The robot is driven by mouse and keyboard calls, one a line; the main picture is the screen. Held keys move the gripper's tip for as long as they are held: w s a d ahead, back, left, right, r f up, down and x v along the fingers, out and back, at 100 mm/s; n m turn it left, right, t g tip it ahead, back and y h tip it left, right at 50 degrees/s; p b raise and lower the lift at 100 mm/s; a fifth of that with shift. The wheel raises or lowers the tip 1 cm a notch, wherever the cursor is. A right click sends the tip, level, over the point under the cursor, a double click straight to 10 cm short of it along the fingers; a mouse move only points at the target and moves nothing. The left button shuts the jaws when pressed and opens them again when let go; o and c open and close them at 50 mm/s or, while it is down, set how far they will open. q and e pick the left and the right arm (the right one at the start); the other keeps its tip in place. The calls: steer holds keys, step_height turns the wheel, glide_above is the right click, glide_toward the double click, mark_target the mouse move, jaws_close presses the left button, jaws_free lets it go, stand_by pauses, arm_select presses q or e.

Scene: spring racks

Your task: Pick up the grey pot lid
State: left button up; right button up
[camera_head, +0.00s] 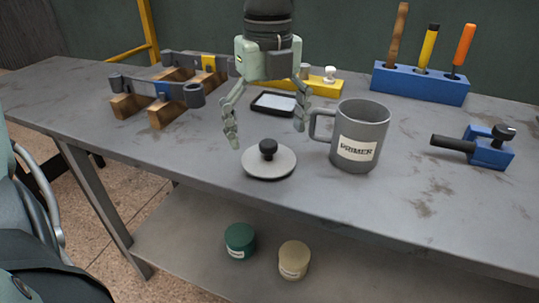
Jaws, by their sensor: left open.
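The grey pot lid (254,163) lies flat on the grey workbench, a round disc with a black knob (268,149) on top. My left gripper (266,134) is above the lid, pointing down, with its two fingers spread wide and nothing between them. The fingertips appear to be a little above the knob, one on each side in the picture. A grey mug labelled PRIMER (359,138) stands upright just right of the lid, close to the right finger. My right gripper is not in view.
A blue rack (420,84) holds several handled tools at the back right. A blue clamp (487,152) sits at right. Wooden blocks with grey parts (165,112) stand at left. A dark-framed tray (262,107) lies behind. Green (240,241) and beige (293,260) jars stand on the lower shelf.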

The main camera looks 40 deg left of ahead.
mark_target(269, 143)
arm_select(q)
steer(key=f, duration=0.4)
steer(key=shift+w+a+f, duration=0.1)
steer(key=shift+w+f, duration=0.1)
steer(key=shift+f, duration=0.05)
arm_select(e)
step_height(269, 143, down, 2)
